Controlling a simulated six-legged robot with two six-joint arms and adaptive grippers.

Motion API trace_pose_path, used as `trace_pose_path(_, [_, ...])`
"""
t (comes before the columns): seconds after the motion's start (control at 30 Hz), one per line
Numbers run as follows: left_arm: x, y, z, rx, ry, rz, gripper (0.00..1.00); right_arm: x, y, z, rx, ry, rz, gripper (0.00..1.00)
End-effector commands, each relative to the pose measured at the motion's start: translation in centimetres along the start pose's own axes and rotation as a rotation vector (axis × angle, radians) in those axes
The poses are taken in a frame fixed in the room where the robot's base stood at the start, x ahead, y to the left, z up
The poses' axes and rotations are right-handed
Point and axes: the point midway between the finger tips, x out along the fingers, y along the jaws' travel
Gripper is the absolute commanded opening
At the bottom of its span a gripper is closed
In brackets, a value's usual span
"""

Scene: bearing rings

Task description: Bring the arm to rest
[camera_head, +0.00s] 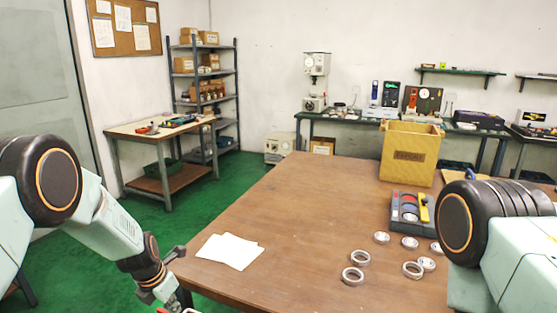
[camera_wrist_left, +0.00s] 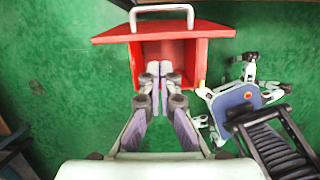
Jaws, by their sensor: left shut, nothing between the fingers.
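My left arm comes in from the left in the head view and reaches down past the table's left front edge. My left gripper (camera_wrist_left: 160,70) is shut and empty in the left wrist view. Its fingertips appear over the opening of a red drawer-like box (camera_wrist_left: 218,32) with a pale handle (camera_wrist_left: 161,10); I cannot tell whether they touch it. My right arm shows at the right of the head view, but its gripper is out of view. Several metal bearing rings (camera_head: 353,283) lie on the brown table (camera_head: 290,215).
White paper sheets (camera_head: 230,250) lie near the table's left edge. A grey tray (camera_head: 397,213) with a yellow item and a cardboard box (camera_head: 408,152) stand at the right. Green floor (camera_wrist_left: 60,80) surrounds the red box. A workbench (camera_head: 160,137) stands at the back left.

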Motion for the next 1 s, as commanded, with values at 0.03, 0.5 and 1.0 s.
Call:
trace_pose_path(0.03, [0.1, 0.0, 0.0, 0.015, 0.0, 0.0, 0.0, 0.1, 0.0, 0.0, 0.0, 0.0, 0.0, 0.36])
trace_pose_path(0.5, [0.3, 1.1, 0.8, 0.368, -0.044, 0.073, 0.0, 0.1, 0.0, 0.0, 0.0, 0.0, 0.0, 0.36])
trace_pose_path(1.0, [4.7, -2.8, -8.5, 1.429, 0.057, 0.17, 0.0, 1.3, 0.0, 0.0, 0.0, 0.0, 0.0, 0.36])
